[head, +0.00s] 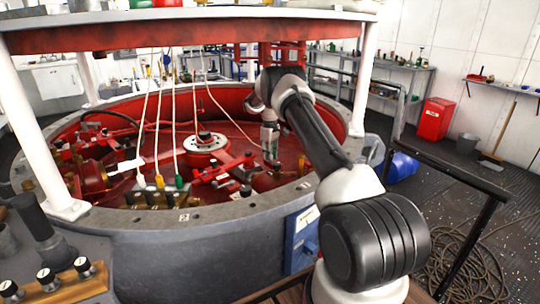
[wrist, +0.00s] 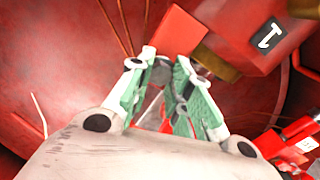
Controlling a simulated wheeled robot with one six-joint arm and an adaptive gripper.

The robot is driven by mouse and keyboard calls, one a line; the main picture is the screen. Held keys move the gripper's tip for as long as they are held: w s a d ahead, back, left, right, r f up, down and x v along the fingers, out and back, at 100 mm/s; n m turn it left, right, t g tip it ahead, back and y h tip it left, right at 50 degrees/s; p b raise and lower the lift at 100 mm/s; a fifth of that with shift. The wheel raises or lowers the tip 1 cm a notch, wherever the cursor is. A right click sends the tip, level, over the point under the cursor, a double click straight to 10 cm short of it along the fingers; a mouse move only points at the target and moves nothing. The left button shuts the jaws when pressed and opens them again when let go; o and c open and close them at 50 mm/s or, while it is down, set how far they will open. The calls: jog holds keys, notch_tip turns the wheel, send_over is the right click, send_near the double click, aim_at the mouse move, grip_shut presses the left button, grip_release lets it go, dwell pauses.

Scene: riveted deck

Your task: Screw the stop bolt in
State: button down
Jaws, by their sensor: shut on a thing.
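My gripper (wrist: 162,75) is inside the red round well (head: 120,140), pointing down near its right side; it also shows in the head view (head: 271,160). Its green-padded fingers are shut on a small grey piece, probably the stop bolt (wrist: 160,71), mostly hidden between the tips. A red block with a "1" label (wrist: 255,32) is just beyond and right of the fingertips in the wrist view. A brass round part (wrist: 215,62) sticks out of that block near the right fingertip. I cannot tell whether the held piece touches the block or sits in a hole.
Pale cables hang from the upper ring (head: 200,35) on white posts (head: 365,75). The grey rim (head: 240,212) surrounds the well.

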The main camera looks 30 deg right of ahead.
jog(key=m, duration=0.4)
jog(key=shift+m, duration=2)
jog(key=c, duration=1.3)
grip_release()
jog(key=shift+o, duration=0.2)
notch_tip(320, 180, up, 12)
